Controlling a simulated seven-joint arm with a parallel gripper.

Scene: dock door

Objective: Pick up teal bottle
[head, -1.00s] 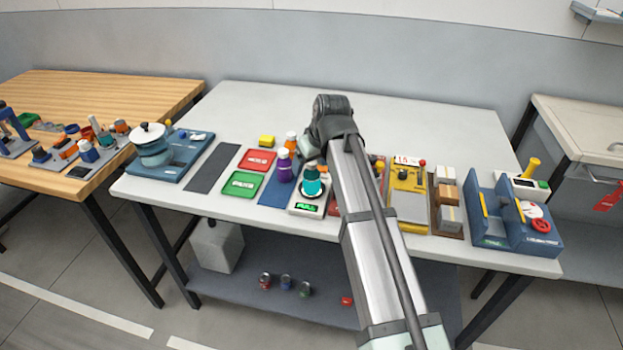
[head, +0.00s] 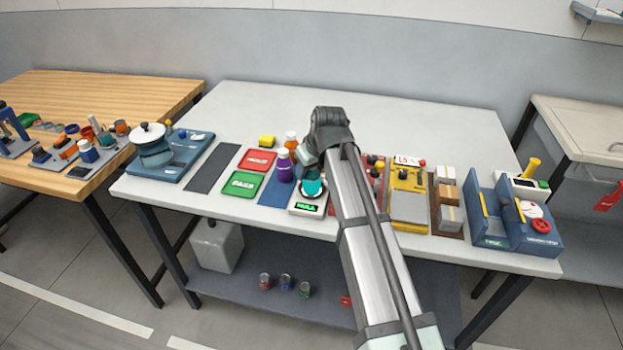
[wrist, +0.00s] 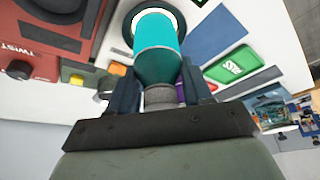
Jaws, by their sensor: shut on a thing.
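The teal bottle (head: 312,188) stands on a white device (head: 307,209) with a dark round plate and a green-lit display, near the table's front edge. In the wrist view the teal bottle (wrist: 160,48) points away from me, its grey cap end between my two fingers. My gripper (wrist: 160,88) is shut on that end. In the head view my gripper (head: 309,163) is above the bottle and hides its top. I cannot tell whether the bottle's base still touches the plate.
A purple bottle (head: 284,167) and an orange-capped bottle (head: 291,142) stand close by on the left. Red (head: 257,160) and green (head: 243,185) trays lie further left. A yellow device (head: 408,200) stands right of my arm. The table's back (head: 430,125) is clear.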

